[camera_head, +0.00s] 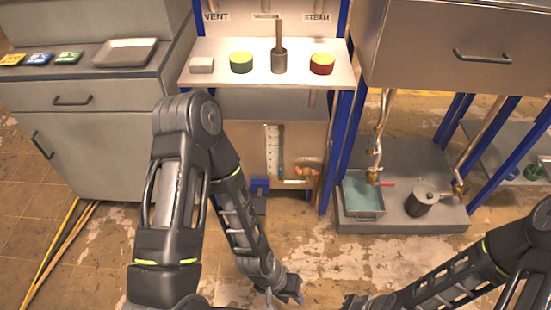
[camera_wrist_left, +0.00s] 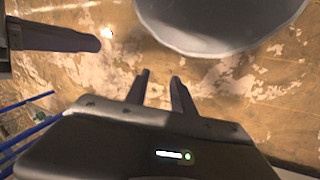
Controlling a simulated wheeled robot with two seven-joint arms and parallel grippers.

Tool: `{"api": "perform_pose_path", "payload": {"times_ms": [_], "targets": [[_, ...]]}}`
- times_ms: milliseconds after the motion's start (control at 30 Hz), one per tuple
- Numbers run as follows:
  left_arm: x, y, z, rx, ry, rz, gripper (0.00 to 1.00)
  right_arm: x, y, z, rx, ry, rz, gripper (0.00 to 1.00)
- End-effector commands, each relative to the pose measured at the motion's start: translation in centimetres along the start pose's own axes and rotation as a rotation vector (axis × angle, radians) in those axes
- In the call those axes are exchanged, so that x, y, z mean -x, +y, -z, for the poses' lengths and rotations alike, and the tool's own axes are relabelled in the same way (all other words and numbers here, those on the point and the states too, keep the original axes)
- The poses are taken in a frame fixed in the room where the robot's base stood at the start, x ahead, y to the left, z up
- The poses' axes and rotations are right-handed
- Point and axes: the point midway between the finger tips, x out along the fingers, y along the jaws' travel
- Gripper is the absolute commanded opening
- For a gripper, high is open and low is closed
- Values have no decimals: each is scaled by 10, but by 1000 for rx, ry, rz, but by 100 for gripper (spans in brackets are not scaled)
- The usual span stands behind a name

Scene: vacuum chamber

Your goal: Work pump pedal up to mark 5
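The pump unit stands in the middle of the head view, with blue posts and a lower panel. A white scale strip with marks (camera_head: 273,150) is on that panel; its marks are too small to read. A blue bracket (camera_head: 260,184) sits low in front of the panel, with a dark plate (camera_head: 258,205) below it that looks like the pedal, partly hidden by my left arm. My left gripper (camera_head: 291,296) is low at the bottom, nearer than the pedal and apart from it. Its fingers (camera_wrist_left: 159,76) are apart and empty. My right gripper (camera_head: 352,301) is cut off at the bottom edge.
A shelf (camera_head: 217,75) above carries a green-and-yellow knob (camera_head: 241,62), an upright lever (camera_head: 279,48) and a red-and-yellow knob (camera_head: 322,63). A grey cabinet (camera_head: 100,140) stands left. A basin (camera_head: 363,195) and a dark pot (camera_head: 420,203) stand right. Worn floor is clear before the pump.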

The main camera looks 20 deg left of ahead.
Motion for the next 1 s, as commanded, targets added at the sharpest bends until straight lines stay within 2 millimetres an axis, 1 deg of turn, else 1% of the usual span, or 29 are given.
{"api": "perform_pose_path", "payload": {"times_ms": [33, 333, 1000], "targets": [[0, 0, 0, 0, 0, 0, 25, 0, 0, 0, 0, 0, 0, 0], [0, 0, 0, 0, 0, 0, 0, 0, 0, 0, 0, 0, 0, 0], [0, 0, 0, 0, 0, 0, 0, 0, 0, 0, 0, 0, 0, 0]]}}
